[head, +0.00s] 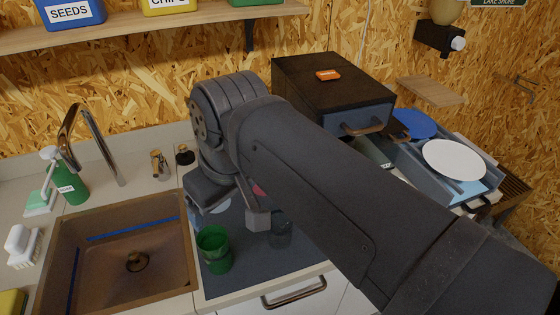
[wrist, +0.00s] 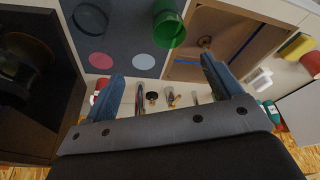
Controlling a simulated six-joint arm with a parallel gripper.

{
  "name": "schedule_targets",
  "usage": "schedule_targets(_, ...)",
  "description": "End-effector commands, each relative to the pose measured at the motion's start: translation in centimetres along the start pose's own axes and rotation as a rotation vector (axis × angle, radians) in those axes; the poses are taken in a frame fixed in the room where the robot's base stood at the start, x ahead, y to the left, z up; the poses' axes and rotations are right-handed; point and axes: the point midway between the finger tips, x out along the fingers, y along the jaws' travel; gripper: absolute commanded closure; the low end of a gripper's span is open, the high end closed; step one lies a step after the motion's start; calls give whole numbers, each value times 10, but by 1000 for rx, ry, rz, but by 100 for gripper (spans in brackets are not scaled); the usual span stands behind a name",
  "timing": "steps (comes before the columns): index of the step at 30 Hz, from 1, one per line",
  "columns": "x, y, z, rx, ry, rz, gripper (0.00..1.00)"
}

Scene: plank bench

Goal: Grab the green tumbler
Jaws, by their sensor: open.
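The green tumbler (head: 214,252) stands upright on a dark mat (head: 285,262) just right of the sink in the head view. In the wrist view the green tumbler (wrist: 168,26) is at the top, beyond my fingertips and apart from them. My gripper (wrist: 163,82) is open and empty, its two blue fingers spread wide. In the head view my own arm hides most of the gripper. A dark see-through glass (head: 280,231) stands on the mat to the right of the green tumbler; it also shows in the wrist view (wrist: 90,18).
A brown sink (head: 137,262) lies left of the mat, with a tap (head: 92,140) behind it. A pink disc (wrist: 100,60) and a pale blue disc (wrist: 140,61) lie on the mat. A dark drawer box (head: 330,85) and a rack with a white plate (head: 453,160) stand right.

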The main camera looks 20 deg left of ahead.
Motion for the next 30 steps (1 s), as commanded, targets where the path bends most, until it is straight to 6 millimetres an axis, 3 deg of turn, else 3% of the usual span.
schedule_targets(8, 3, -17, 12, -62, 96, -7, 16)
schedule_targets(24, 102, -18, 4, -63, 92, -8, 16)
schedule_targets(30, 119, -18, 1, -62, 95, -7, 16)
